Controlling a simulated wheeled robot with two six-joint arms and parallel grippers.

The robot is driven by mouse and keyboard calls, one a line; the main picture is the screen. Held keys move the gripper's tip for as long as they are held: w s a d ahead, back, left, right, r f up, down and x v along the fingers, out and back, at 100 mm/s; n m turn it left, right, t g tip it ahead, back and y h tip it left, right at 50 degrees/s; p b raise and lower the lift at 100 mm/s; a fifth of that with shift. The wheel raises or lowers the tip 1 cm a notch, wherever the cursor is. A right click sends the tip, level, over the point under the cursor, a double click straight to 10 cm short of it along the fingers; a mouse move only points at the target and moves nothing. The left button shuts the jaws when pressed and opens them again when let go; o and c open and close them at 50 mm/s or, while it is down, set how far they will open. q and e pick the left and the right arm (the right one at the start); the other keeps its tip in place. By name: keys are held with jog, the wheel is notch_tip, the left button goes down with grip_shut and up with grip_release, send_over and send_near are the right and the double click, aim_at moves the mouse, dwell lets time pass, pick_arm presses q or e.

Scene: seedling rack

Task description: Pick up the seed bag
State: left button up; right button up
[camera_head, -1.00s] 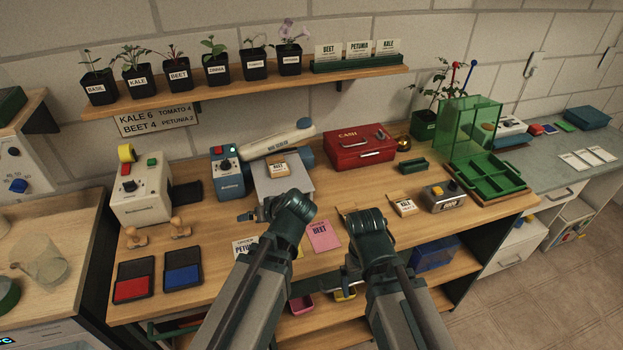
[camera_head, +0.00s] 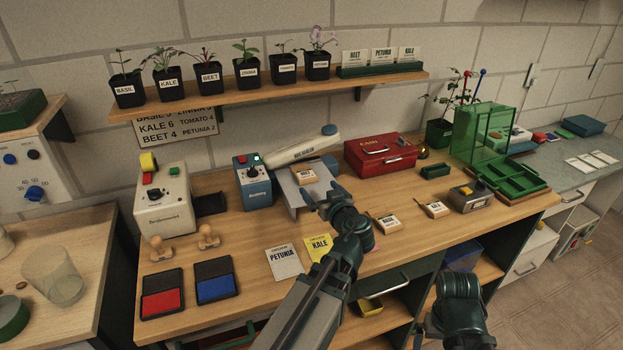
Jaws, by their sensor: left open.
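A small tan seed bag (camera_head: 304,177) with a white label lies on the grey plate of the sealing machine (camera_head: 286,190). Two similar labelled bags lie on the bench to the right, one bag (camera_head: 387,224) nearer the middle and another bag (camera_head: 434,209) beside the grey box. My left gripper (camera_head: 324,196) is open and empty, just in front of the bag on the plate; I cannot tell whether it touches the plate. My right arm shows low at the right, and its fingers do not show.
A red cash box (camera_head: 380,154) stands behind the bags. A petunia card (camera_head: 284,262) and yellow kale card (camera_head: 318,248) lie near the front edge. Ink pads (camera_head: 162,294) are at the left. A shelf (camera_head: 270,98) with potted seedlings hangs above.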

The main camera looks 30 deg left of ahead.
pick_arm(q)
jog(key=b, duration=0.2)
send_near(305, 173)
jog(key=x, duration=0.3)
jog(key=shift+w+a+r, duration=0.15)
jog(key=shift+a+r, duration=0.1)
jog(key=shift+a, duration=0.25)
jog(key=x, duration=0.3)
jog(key=b+x, duration=0.1)
jog(key=x, duration=0.1)
jog(key=shift+w+d+f, duration=0.15)
jog(key=shift+d+f, duration=0.15)
jog(key=shift+f, duration=0.05)
jog(key=shift+w+a, duration=0.1)
jog(key=shift+a, duration=0.15)
jog(key=c, duration=1.2)
jog(key=shift+r, duration=0.15)
jog(key=shift+c, duration=0.2)
